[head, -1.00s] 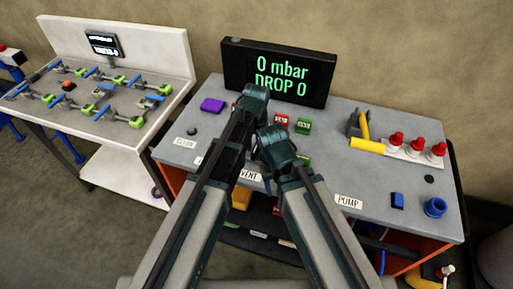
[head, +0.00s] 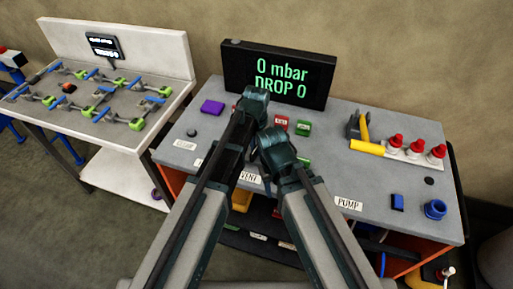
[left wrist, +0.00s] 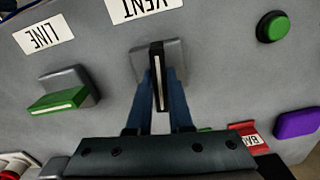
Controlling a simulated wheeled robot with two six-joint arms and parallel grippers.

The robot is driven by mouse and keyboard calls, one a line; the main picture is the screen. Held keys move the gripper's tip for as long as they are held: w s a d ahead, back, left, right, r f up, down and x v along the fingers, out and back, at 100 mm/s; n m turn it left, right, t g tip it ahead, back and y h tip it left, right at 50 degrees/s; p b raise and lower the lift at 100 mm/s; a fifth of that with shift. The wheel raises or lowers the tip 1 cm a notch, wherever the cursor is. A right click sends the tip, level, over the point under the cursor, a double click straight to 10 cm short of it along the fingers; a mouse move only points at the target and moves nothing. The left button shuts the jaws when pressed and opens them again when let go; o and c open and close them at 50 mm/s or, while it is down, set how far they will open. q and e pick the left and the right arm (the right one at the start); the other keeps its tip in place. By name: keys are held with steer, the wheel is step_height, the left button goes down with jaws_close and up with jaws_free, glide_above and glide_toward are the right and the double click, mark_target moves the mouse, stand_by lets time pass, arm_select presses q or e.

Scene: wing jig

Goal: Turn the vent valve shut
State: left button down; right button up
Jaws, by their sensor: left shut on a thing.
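The vent valve shows in the left wrist view as a dark handle (left wrist: 158,62) with a pale stripe, on a grey square base (left wrist: 142,55) beside the upside-down VENT label (left wrist: 140,8). My left gripper (left wrist: 161,95) is shut on this handle, one blue finger on each side. The handle points roughly up and down in that view. In the head view my two arms cover the valve and my left fingertips; only part of the VENT label (head: 248,177) shows. My right arm is in the head view, but its gripper fingers are hidden.
A green line valve handle (left wrist: 57,98) lies left of the vent valve in the wrist view. A green button (left wrist: 273,27) and a purple block (left wrist: 298,123) are to the right. The display (head: 278,73) reads 0 mbar, DROP 0.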

arm_select(q)
steer(key=m, duration=0.4)
steer(key=shift+m, duration=0.3)
steer(key=m, duration=0.3)
steer(key=shift+m, duration=0.4)
steer(key=m, duration=0.4)
steer(key=shift+m, duration=1.9)
steer(key=c, duration=0.8)
jaws_free()
steer(key=shift+r, duration=0.1)
